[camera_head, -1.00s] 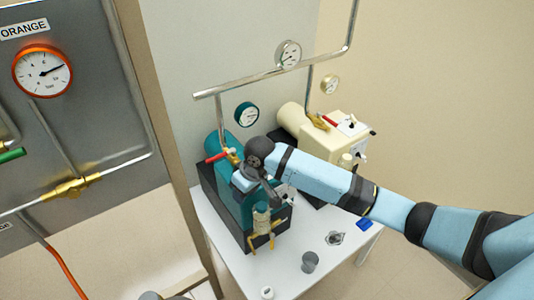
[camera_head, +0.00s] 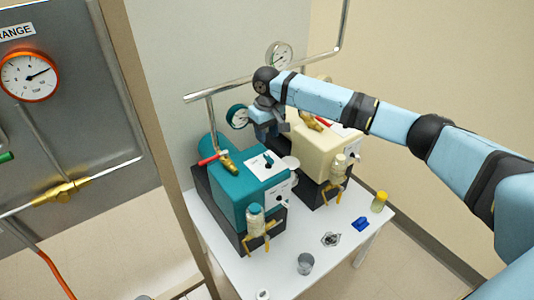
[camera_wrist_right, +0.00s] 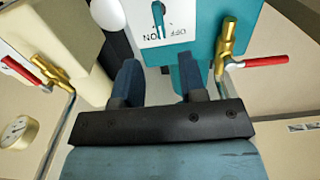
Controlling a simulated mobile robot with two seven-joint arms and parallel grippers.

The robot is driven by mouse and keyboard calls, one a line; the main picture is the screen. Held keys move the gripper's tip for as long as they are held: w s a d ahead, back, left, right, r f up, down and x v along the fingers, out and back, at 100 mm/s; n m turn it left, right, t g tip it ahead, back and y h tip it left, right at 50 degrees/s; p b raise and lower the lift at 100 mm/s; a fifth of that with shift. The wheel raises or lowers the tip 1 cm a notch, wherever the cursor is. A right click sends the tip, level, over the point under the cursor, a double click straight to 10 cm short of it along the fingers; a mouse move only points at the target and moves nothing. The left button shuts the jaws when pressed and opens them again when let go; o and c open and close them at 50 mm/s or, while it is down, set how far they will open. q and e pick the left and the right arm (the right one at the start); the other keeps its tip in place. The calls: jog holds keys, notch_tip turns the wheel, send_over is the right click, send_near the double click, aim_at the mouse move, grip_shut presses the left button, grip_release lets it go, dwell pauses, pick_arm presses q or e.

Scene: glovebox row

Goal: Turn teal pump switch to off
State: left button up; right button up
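The teal pump (camera_head: 240,192) stands on a dark base on the white table. On its top is a white switch plate (camera_head: 262,165) with a dark knob. In the right wrist view, the plate (camera_wrist_right: 150,38) shows upside-down ON and OFF labels and a teal switch lever (camera_wrist_right: 159,18); which label it points to is unclear. My right gripper (camera_head: 270,132) is above and behind the pump's top, clear of the switch. In the wrist view its two blue fingers (camera_wrist_right: 160,82) are apart with nothing between them. My left gripper is not in view.
A cream pump (camera_head: 318,150) stands right of the teal one. A red-handled brass valve (camera_head: 222,159) is at the teal pump's back, below a metal pipe (camera_head: 250,80). A grey cup (camera_head: 305,263), blue item (camera_head: 361,224) and yellow-capped jar (camera_head: 379,202) stand on the table.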

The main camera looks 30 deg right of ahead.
aim_at(267, 156)
notch_tip(267, 156, down, 9)
jog(key=shift+r, duration=0.2)
grip_shut()
